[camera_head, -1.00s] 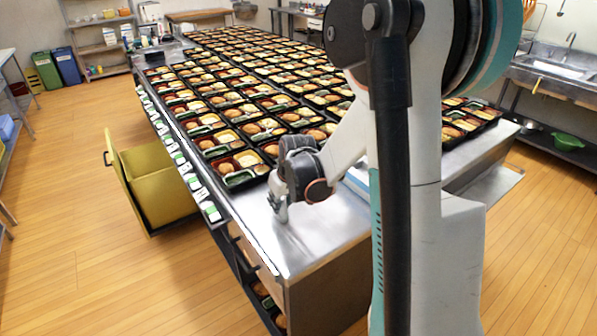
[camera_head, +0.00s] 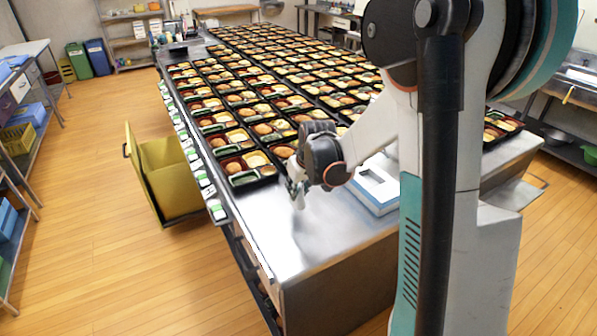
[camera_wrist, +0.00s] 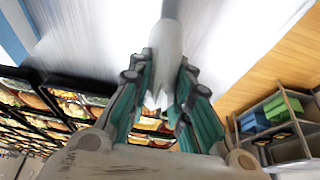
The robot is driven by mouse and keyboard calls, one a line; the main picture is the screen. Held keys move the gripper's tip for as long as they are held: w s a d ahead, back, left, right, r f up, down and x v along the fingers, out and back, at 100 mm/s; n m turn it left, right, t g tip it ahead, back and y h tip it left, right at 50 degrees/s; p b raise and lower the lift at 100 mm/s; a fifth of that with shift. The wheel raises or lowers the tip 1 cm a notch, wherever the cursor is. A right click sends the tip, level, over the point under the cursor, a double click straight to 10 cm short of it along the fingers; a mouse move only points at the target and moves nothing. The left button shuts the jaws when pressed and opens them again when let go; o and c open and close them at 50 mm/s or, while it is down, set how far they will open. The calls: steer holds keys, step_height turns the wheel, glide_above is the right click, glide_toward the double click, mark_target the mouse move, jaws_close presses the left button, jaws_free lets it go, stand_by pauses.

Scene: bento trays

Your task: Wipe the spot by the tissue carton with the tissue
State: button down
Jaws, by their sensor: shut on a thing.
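My gripper (camera_head: 296,188) points down at the bare metal counter (camera_head: 290,245) near its front end. In the wrist view my gripper (camera_wrist: 167,66) is shut on a white tissue (camera_wrist: 168,42), which extends beyond the fingertips. The tissue's low end (camera_head: 299,203) shows under the fingers in the head view, at or just above the metal; contact is unclear. The blue and white tissue carton (camera_head: 378,196) lies on the counter to the right of my gripper, partly hidden by my arm. I cannot make out a spot on the metal.
Rows of filled bento trays (camera_head: 243,169) cover the counter behind my gripper. A yellow bin (camera_head: 170,180) stands out from the counter's left side. Bare metal lies in front of the gripper, up to the counter's front edge. Shelves (camera_head: 20,165) stand at far left.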

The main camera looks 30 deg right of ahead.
steer(key=shift+a+r+p, duration=0.1)
steer(key=shift+r+p, duration=1.15)
steer(key=shift+r, duration=0.85)
